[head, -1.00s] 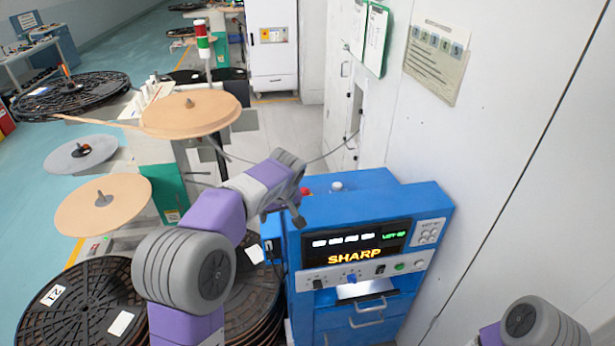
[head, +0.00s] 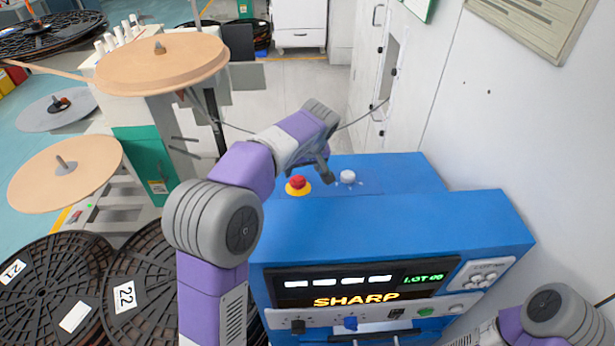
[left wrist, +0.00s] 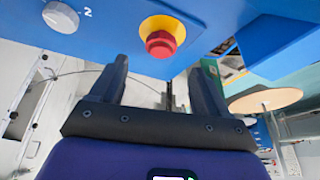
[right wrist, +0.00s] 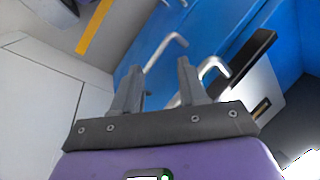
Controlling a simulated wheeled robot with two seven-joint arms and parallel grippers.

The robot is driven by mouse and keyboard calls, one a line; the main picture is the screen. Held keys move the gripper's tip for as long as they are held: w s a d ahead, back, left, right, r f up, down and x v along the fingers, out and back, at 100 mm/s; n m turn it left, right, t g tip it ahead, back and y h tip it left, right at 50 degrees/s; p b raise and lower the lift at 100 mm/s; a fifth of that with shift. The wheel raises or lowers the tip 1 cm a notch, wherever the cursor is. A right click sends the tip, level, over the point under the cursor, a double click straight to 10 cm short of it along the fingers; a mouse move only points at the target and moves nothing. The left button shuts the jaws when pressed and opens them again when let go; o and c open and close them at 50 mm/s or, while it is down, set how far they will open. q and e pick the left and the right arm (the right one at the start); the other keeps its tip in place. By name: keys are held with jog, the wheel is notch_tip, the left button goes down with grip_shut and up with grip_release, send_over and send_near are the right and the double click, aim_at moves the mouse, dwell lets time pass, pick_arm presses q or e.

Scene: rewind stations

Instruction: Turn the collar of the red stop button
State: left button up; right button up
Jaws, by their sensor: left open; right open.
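The red stop button (head: 298,182) sits on a yellow base on top of the blue machine's rear ledge. In the left wrist view the red button (left wrist: 161,43) and its yellow ring (left wrist: 160,24) show just beyond my left fingertips, with no contact seen. My left gripper (head: 325,170) is above and right of the button in the head view, open and empty; it also shows in the left wrist view (left wrist: 158,72). My right gripper (right wrist: 162,75) is open and empty near metal handles on the machine front; its fingers are outside the head view.
A white knob (head: 348,177) stands on the ledge right of the button. The blue machine (head: 400,225) has a lit panel with switches. Reels (head: 70,170) and stacked black spools (head: 50,285) stand left. A white wall (head: 500,120) closes the right side.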

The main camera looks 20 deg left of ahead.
aim_at(299, 179)
pick_arm(q)
jog(key=shift+a+f, duration=0.2)
jog(key=shift+f, duration=0.4)
jog(key=b+x, duration=0.2)
jog(key=x, duration=0.4)
jog(key=shift+w, duration=0.1)
jog(key=c, duration=1)
jog(key=shift+c, duration=0.2)
